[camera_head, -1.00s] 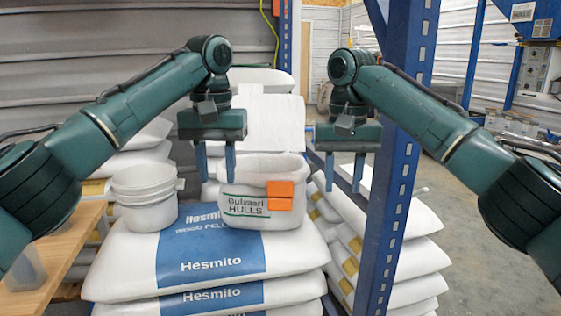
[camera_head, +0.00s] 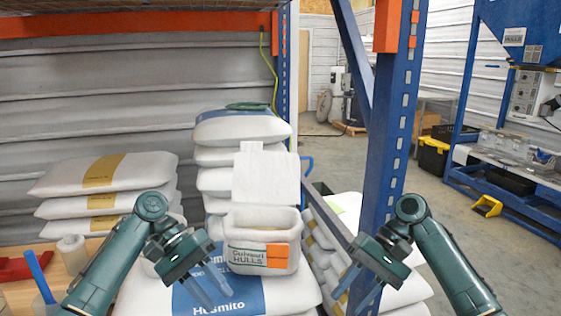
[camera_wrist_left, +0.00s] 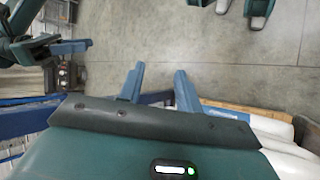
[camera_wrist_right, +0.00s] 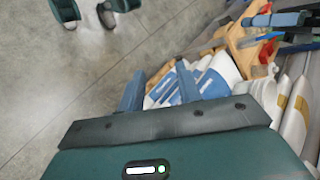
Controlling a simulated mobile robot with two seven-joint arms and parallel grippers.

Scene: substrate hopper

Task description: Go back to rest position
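My left gripper (camera_head: 218,290) hangs low in front of the stacked sacks in the head view. Its fingers are apart with nothing between them, as the left wrist view (camera_wrist_left: 158,88) also shows. My right gripper (camera_head: 350,290) is low beside the blue post, fingers apart and empty; it also shows in the right wrist view (camera_wrist_right: 158,88). A white fabric bin labelled "Gulvaari HULLS" (camera_head: 240,258) with an orange tag (camera_head: 277,255) sits upright on a Hesmito sack (camera_head: 285,296), between and beyond the grippers. Neither gripper appears to hold it.
A blue rack post (camera_head: 390,140) stands right of the bin, close to my right gripper. White sacks (camera_head: 95,175) are stacked behind at left. A wooden table (camera_head: 20,297) is at left. Open concrete floor (camera_head: 465,240) lies to the right, before a blue machine frame (camera_head: 465,110).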

